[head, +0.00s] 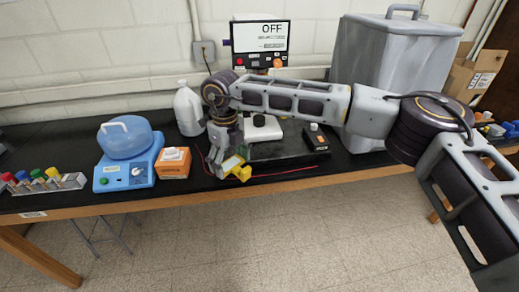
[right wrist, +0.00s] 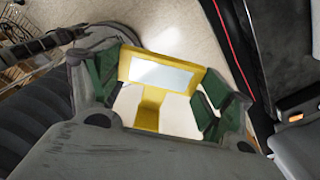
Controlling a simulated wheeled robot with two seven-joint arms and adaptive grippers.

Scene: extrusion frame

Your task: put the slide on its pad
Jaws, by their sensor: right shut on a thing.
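The slide (right wrist: 160,77) shows in the right wrist view as a pale rectangular panel framed by a yellow piece with a yellow stem. It sits between the green finger pads of my right gripper (right wrist: 155,97), which is shut on it. In the head view the right gripper (head: 224,166) hangs at the front edge of the bench, and the yellow piece (head: 242,172) sticks out beside its fingers. The pad cannot be made out clearly; part of the bench is hidden behind my right arm. My left gripper is not in view.
The black bench (head: 80,202) carries an orange-and-white box (head: 174,164), a blue device (head: 127,172), a tube rack (head: 45,184), a white jug (head: 188,110) and a dark unit (head: 317,138). A red cable (head: 290,171) runs along the front edge. A large grey bin (head: 390,60) stands at right.

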